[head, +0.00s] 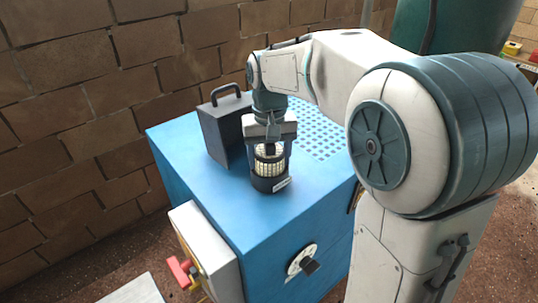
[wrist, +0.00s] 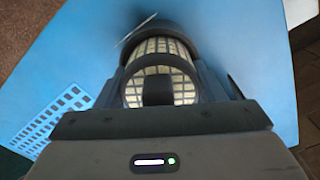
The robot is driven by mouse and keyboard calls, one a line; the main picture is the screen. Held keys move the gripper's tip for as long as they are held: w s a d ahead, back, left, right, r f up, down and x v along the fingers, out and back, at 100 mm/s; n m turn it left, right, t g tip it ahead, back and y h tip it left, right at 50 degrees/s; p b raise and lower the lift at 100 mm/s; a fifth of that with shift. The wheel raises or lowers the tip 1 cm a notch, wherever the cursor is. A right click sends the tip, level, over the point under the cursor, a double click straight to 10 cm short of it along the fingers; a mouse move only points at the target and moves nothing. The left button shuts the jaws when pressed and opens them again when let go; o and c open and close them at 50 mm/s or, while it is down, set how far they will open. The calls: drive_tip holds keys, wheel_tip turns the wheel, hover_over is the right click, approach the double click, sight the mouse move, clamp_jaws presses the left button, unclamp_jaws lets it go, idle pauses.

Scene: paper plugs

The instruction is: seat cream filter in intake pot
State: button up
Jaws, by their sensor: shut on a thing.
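The cream filter (head: 267,167), a pleated cylinder behind a dark grid with dark bands, stands upright on the blue cabinet top. Its lower end is inside the dark intake pot (head: 272,184), which has a pale label on its front. I cannot tell how deep the filter sits. My gripper (head: 270,150) points down from above, shut on the filter's upper part. In the wrist view the filter (wrist: 165,50) shows between my gripper's fingers (wrist: 168,90), with the dark pot rim (wrist: 160,27) beyond it. The pot's inside is hidden.
A dark case with a handle (head: 224,128) stands close on the left of the pot. The blue cabinet (head: 200,170) has a perforated patch (head: 325,135) at the back right. A dial (head: 301,260) and a grey box with a red handle (head: 205,250) are on its sides. The front top is clear.

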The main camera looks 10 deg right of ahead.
drive_tip(key=shift+s+f, duration=0.1)
drive_tip(key=shift+f, duration=0.15)
drive_tip(key=shift+r+p, duration=0.25)
drive_tip(key=shift+p, duration=0.1)
idle(1.2)
drive_tip(key=shift+f, duration=0.3)
idle(0.5)
drive_tip(key=shift+r, duration=0.15)
drive_tip(key=o, duration=1.1)
drive_tip(key=shift+d, duration=0.1)
drive_tip(key=shift+r, duration=0.2)
